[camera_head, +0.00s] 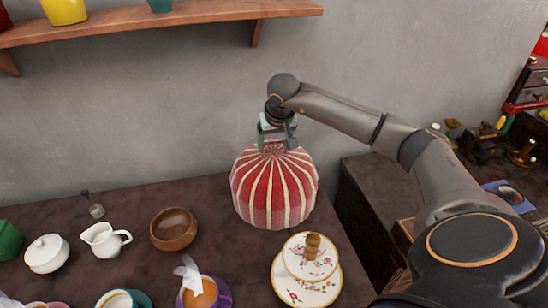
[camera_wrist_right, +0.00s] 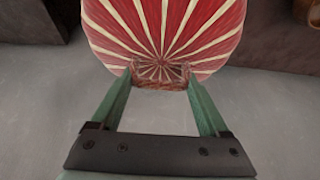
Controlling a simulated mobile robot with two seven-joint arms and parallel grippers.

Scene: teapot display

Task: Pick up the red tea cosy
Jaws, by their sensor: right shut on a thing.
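The red tea cosy (camera_head: 272,190) is a dome with cream stripes, near the back right of the dark table in the head view. My right gripper (camera_head: 278,143) is above it, shut on its gathered top. In the right wrist view the cosy (camera_wrist_right: 165,30) fills the top middle, with the right gripper's green fingers (camera_wrist_right: 158,88) on either side of the gathered top. I cannot tell whether the cosy's lower edge touches the table. My left gripper is not in view.
A wooden bowl (camera_head: 173,229) stands left of the cosy, with a white jug (camera_head: 105,240) further left. A tiered floral plate stand (camera_head: 307,280) is in front. A wooden shelf (camera_head: 170,15) runs along the wall above.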

